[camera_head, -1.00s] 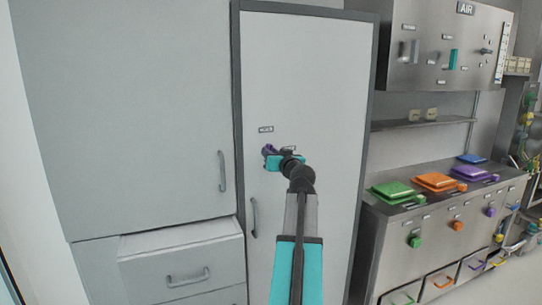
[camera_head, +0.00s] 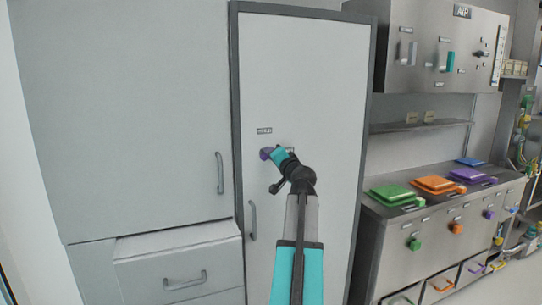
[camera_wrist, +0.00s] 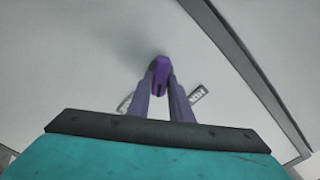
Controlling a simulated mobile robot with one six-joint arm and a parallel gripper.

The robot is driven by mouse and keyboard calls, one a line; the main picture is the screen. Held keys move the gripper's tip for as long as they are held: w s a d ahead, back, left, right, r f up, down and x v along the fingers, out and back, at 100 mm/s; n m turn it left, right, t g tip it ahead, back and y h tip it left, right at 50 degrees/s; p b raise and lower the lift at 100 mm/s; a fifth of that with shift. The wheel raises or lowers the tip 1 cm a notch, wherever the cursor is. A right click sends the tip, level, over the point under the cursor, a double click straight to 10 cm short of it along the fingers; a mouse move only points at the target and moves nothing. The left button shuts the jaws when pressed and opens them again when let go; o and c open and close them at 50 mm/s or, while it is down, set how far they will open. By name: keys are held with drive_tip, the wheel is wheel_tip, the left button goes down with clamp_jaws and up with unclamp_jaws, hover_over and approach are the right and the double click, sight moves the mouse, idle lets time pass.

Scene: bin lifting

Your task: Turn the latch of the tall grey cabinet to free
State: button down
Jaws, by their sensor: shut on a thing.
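The tall grey cabinet (camera_head: 310,85) stands in the middle of the head view, with a dark frame around its pale door. A small purple latch (camera_head: 265,153) is on the door below a small label. My gripper (camera_head: 272,154) is at the latch, shut on it. In the wrist view the purple latch (camera_wrist: 160,72) sits between the two finger tips of my gripper (camera_wrist: 161,82), in front of the pale door. The fingers partly hide the latch, and a label beside it is half covered.
The door's vertical handle (camera_head: 253,220) is below and left of the latch. Grey cupboards with a drawer (camera_head: 180,262) stand at the left. A steel counter (camera_head: 385,240) with green, orange and purple lids is at the right. Floor at the far right is clear.

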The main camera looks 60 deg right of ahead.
drive_tip(key=shift+d+f+m+p, duration=0.15)
drive_tip(key=shift+m+p, duration=0.4)
drive_tip(key=shift+m, duration=1.1)
drive_tip(key=shift+a+f+m+p, duration=0.15)
drive_tip(key=shift+m+p, duration=0.35)
drive_tip(key=shift+m, duration=1.15)
drive_tip(key=shift+d, duration=0.1)
drive_tip(key=shift+s, duration=0.1)
drive_tip(key=c, duration=1.6)
unclamp_jaws()
drive_tip(key=b+v, duration=0.2)
drive_tip(key=v, duration=1.2)
drive_tip(key=shift+b, duration=0.4)
